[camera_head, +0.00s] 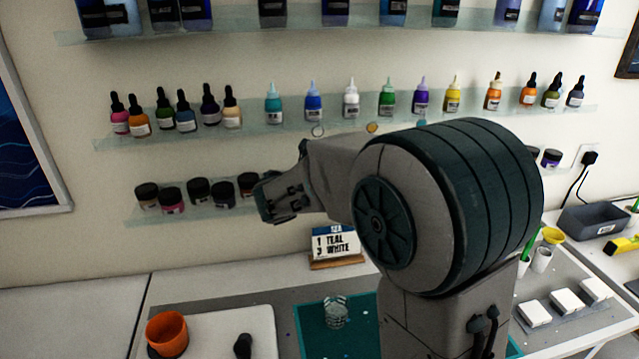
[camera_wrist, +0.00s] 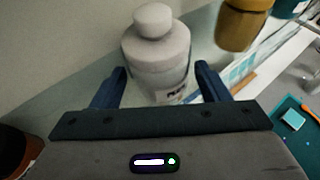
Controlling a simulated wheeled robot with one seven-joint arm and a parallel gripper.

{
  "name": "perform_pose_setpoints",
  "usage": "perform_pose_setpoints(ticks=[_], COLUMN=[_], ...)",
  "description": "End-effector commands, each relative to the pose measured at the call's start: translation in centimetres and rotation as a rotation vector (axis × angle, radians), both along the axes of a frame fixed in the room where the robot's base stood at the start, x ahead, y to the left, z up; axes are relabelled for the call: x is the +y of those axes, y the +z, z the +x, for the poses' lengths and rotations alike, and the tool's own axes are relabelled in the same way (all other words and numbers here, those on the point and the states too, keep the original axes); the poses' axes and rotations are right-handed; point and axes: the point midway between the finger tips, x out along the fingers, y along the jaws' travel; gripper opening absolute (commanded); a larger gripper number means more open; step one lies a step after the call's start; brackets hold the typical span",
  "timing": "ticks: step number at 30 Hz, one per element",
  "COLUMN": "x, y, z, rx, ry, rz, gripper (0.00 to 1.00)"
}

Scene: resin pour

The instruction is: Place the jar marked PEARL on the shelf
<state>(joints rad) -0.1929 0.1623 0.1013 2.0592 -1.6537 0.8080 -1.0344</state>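In the wrist view a white jar (camera_wrist: 157,55) with a rounded white lid stands between the fingers of my gripper (camera_wrist: 161,75). Its label is mostly hidden, so I cannot read PEARL on it. The fingers are apart on either side, with some gap visible beside the jar. The white jar is not distinguishable there, and my arm hides the middle of that shelf.
A glass shelf (camera_head: 240,132) with dropper bottles runs above my gripper. A gold container (camera_wrist: 240,25) is right of the white jar.

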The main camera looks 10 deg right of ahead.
Motion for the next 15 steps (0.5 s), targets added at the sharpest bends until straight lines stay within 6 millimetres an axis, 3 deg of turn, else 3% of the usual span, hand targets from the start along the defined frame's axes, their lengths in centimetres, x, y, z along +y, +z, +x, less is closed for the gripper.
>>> perform_pose_setpoints(ticks=[12,15], x=[0.0,0.9], y=[0.7,1.1], z=[0.0,-1.1], rx=[0.000,-0.003], ry=[0.000,0.004], rz=[0.000,0.000], gripper=[0.75,0.75])
